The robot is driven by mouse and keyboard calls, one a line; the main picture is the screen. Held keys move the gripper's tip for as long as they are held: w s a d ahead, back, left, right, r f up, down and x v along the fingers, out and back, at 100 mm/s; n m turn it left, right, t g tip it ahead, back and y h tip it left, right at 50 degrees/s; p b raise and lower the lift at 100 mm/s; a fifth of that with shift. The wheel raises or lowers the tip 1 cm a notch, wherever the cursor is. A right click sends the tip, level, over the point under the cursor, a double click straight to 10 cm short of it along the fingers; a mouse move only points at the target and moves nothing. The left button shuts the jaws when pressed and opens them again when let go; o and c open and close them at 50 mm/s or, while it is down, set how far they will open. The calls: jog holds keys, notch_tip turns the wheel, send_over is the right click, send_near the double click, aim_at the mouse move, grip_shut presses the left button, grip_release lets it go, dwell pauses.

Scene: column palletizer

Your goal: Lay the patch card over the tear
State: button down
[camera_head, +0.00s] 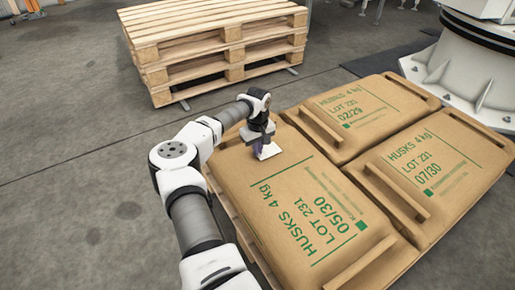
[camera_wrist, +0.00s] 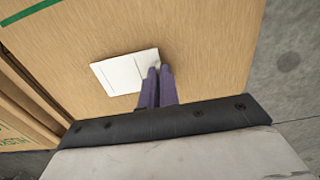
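The white patch card (camera_head: 269,151) is at the far left part of the front left sack (camera_head: 290,195), labelled 05/30. In the wrist view the card (camera_wrist: 122,72) looks flat against the brown sack face, with thin lines across it. My gripper (camera_head: 259,148) points down at the card. Its two purple fingers (camera_wrist: 158,72) are close together at the card's right part and appear shut on it. I cannot tell whether the card touches the sack or hangs just above it. No tear shows; the card or my gripper may hide it.
Two more husk sacks, labelled 02/29 (camera_head: 353,112) and 07/30 (camera_head: 428,170), lie beside the first on a pallet. Stacked empty wooden pallets (camera_head: 215,40) stand behind. A white machine base (camera_head: 478,62) stands at the back right. The grey floor (camera_head: 80,160) at left is clear.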

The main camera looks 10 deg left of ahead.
jog(key=shift+f, duration=0.15)
dwell(0.4)
jog(key=c, duration=1.6)
grip_release()
jog(key=shift+o, duration=0.2)
